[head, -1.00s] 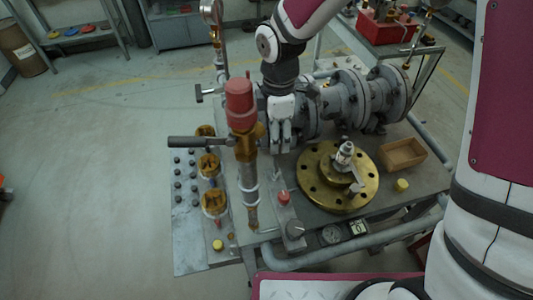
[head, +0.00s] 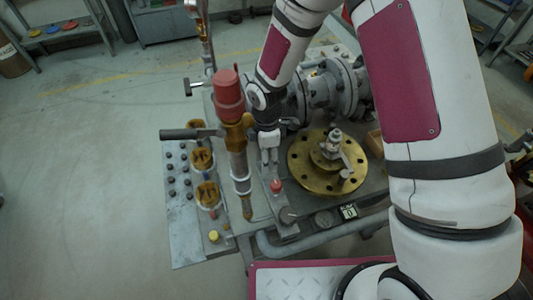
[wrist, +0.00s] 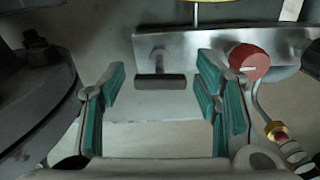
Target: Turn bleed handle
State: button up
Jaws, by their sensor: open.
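A small dark T-shaped handle (wrist: 160,81), which looks like the bleed handle, sticks out from a grey metal strip (wrist: 205,45) in the wrist view. My gripper (wrist: 163,92) is open, with a teal-padded finger on each side of the handle. The handle lies between the fingertips; I see no contact. In the head view my gripper (head: 269,160) points down at the far end of the strip, and the handle is hidden there. A red knob (wrist: 250,62) sits just right of the right finger; it also shows in the head view (head: 276,185).
A brown valve with a red cap (head: 229,95) and a long grey lever (head: 180,134) stands close left of my gripper. A brass flange (head: 310,179) lies to the right. Grey flanged pipes (head: 330,90) run behind. A dark knob (head: 287,215) is nearer.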

jog(key=c, duration=1.2)
jog(key=shift+o, duration=0.2)
jog(key=shift+m, duration=0.3)
jog(key=m, duration=0.3)
jog(key=shift+m, duration=0.3)
jog(key=m, duration=0.4)
jog(key=shift+m, duration=0.3)
jog(key=m, duration=0.4)
jog(key=shift+p, duration=0.3)
jog(key=shift+m, duration=2)
